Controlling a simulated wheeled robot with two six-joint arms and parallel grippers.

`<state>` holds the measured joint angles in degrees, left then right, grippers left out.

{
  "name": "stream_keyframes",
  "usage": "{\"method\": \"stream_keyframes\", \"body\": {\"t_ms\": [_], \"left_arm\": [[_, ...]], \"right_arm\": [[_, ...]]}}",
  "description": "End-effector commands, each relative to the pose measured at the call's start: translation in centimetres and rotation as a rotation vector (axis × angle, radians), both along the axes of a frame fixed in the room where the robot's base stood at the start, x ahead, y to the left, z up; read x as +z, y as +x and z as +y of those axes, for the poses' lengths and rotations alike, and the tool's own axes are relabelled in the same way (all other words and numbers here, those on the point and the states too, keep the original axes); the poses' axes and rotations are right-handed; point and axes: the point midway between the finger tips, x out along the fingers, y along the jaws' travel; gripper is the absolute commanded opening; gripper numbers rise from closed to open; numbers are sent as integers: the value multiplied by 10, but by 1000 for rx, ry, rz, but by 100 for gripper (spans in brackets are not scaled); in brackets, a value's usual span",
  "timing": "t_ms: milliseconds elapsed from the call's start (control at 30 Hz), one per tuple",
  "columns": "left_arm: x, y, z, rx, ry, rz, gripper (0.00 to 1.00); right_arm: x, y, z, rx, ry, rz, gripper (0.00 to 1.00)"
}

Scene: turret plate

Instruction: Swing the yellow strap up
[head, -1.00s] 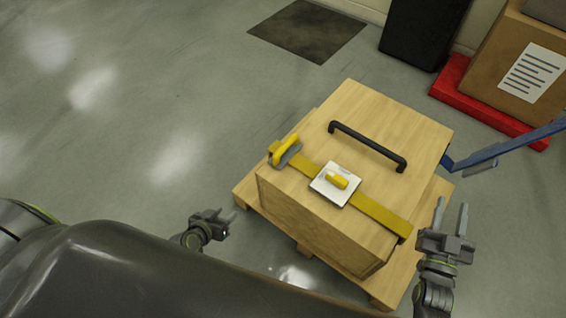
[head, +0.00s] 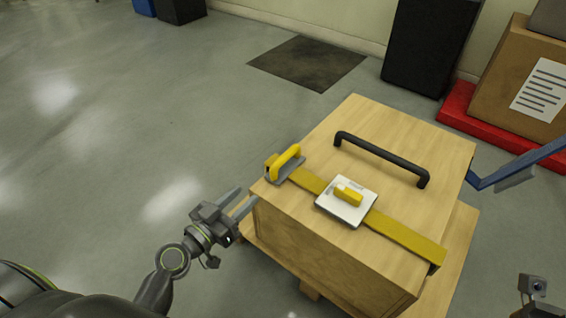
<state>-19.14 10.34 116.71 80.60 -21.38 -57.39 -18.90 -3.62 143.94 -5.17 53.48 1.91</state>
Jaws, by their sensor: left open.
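The yellow strap (head: 401,233) lies flat across the top of a wooden crate (head: 330,258), from its left edge to its front right edge. A yellow handle (head: 286,158) on a grey base sits at the strap's left end. A white plate (head: 338,209) with a yellow knob (head: 349,195) sits midway along the strap. My left gripper (head: 248,195) is open and empty, just left of the crate's left corner, with its fingers pointing toward the crate and the handle. Only a small part of my right arm shows at the bottom right; its fingers are out of view.
A black bar handle (head: 382,158) stands on the crate top behind the strap. The crate rests on a wooden pallet (head: 460,236). A blue bar (head: 515,166) is at the right. A cardboard box (head: 497,85) on a red base stands behind. The floor at left is clear.

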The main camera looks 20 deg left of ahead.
Motion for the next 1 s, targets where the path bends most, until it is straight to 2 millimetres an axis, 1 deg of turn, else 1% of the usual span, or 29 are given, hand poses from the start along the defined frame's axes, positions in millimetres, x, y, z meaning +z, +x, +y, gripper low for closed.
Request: {"method": "stream_keyframes", "body": {"t_ms": [33, 233, 600, 800, 1000], "left_arm": [[4, 8, -3, 0, -4, -2, 41], [4, 47, -18, 0, -3, -2, 41], [1, 118, -43, -1, -2, 0, 41], [0, 142, -52, 1, -1, 1, 41], [0, 150, -55, 1, -1, 1, 41]], "right_arm": [[4, 0, 0, 3, -3, 3, 36], [10, 0, -1, 15, -10, 15, 36], [12, 0, -2, 23, -18, 25, 36], [12, 0, -2, 23, -18, 26, 36], [11, 0, -2, 23, -18, 26, 36]]}}
